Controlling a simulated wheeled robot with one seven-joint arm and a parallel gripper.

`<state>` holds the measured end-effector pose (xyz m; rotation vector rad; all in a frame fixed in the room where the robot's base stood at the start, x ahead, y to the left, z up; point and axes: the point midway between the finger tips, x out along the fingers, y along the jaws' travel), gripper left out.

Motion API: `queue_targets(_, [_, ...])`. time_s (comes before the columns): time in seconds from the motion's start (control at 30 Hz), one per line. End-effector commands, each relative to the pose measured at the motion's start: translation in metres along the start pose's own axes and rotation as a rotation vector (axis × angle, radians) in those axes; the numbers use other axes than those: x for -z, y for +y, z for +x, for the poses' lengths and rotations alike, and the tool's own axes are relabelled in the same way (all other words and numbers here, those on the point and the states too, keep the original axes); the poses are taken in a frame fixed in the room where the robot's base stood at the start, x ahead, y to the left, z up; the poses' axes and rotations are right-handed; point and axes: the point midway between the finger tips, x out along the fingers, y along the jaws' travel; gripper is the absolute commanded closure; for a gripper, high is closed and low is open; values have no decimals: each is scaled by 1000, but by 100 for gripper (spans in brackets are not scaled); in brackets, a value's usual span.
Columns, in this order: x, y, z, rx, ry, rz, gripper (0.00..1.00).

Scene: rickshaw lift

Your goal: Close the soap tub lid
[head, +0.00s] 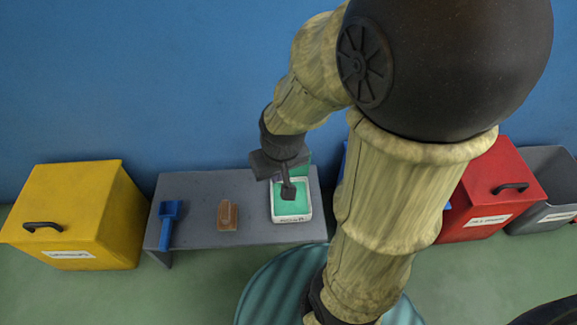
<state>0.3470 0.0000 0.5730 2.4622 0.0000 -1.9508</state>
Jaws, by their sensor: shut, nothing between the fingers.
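The soap tub (305,213) is a white box with a label on its front and a green inside, standing at the right part of a grey bench. A green piece (304,158) shows behind my gripper at the tub's back edge; it looks like the lid standing up, mostly hidden by my gripper. My gripper (288,192) is shut and empty. It points down over the tub, and its fingertips appear in front of the raised piece. I cannot tell whether they touch anything.
The grey bench (190,233) also holds a blue scoop-like tool (167,222) and a brown brush-like block (228,216). A yellow bin (75,205) stands left; a red bin (490,185) and a grey bin (545,180) stand right. A blue wall is behind.

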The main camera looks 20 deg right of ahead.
Motion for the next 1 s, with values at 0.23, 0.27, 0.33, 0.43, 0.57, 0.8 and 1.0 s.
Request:
queue_targets(0.23, [16,0,-66,0,1,0,100])
queue_targets(0.27, [18,0,-74,0,1,0,100])
queue_targets(0.33, [21,0,-88,0,1,0,100])
queue_targets(0.43, [24,0,-102,0,1,0,100])
queue_targets(0.57, [25,0,-107,0,1,0,100])
queue_targets(0.8, [25,0,-105,0,0,0,100])
queue_targets(1.0, [25,0,-105,0,0,0,100])
